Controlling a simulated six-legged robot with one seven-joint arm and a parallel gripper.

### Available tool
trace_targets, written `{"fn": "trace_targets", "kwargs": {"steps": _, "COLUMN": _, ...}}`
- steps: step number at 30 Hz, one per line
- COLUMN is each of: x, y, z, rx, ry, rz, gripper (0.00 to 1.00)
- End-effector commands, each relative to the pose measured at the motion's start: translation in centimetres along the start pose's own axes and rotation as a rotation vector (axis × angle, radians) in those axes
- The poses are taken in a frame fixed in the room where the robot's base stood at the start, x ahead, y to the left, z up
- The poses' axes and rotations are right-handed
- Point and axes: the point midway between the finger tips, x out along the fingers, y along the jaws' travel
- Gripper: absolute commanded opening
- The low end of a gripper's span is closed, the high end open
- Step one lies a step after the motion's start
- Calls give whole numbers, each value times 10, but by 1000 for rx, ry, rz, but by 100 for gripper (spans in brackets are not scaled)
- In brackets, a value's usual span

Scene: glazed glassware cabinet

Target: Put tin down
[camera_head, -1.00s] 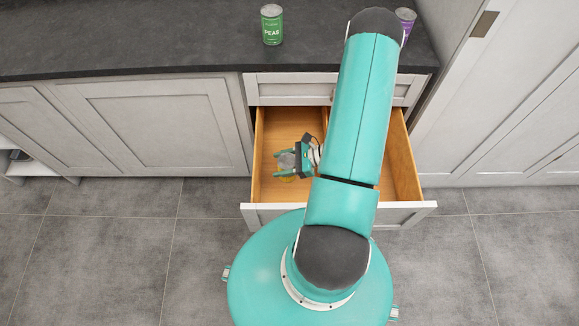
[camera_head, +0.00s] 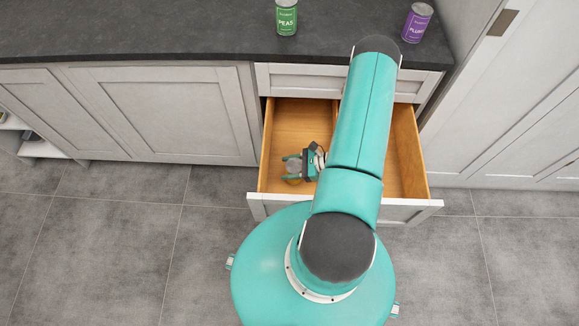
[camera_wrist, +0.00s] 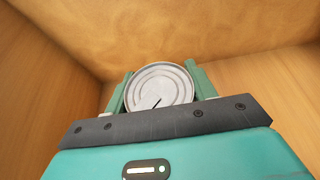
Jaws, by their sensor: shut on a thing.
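My gripper (camera_head: 292,168) is inside the open wooden drawer (camera_head: 285,130), in its left compartment toward the front. In the wrist view my gripper (camera_wrist: 158,90) is shut on a tin (camera_wrist: 160,85), with one green finger on each side. The tin's round silver end faces the wrist camera, and its side label is mostly hidden. In the head view a small yellowish part of the tin (camera_head: 293,181) shows by the fingers. I cannot tell whether the tin touches the drawer floor.
A green peas tin (camera_head: 287,17) and a purple plums tin (camera_head: 416,22) stand on the dark worktop (camera_head: 150,35). A divider splits the drawer, and its front panel (camera_head: 410,209) is close to my base. The rear of the left compartment looks clear.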

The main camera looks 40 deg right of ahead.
Motion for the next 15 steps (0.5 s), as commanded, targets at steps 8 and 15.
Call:
{"fn": "trace_targets", "kwargs": {"steps": 8, "x": 1, "y": 0, "z": -2, "rx": 0, "ry": 0, "rz": 0, "gripper": 77}}
{"fn": "trace_targets", "kwargs": {"steps": 15, "x": 0, "y": 0, "z": 0, "rx": 0, "ry": 0, "rz": 0, "gripper": 77}}
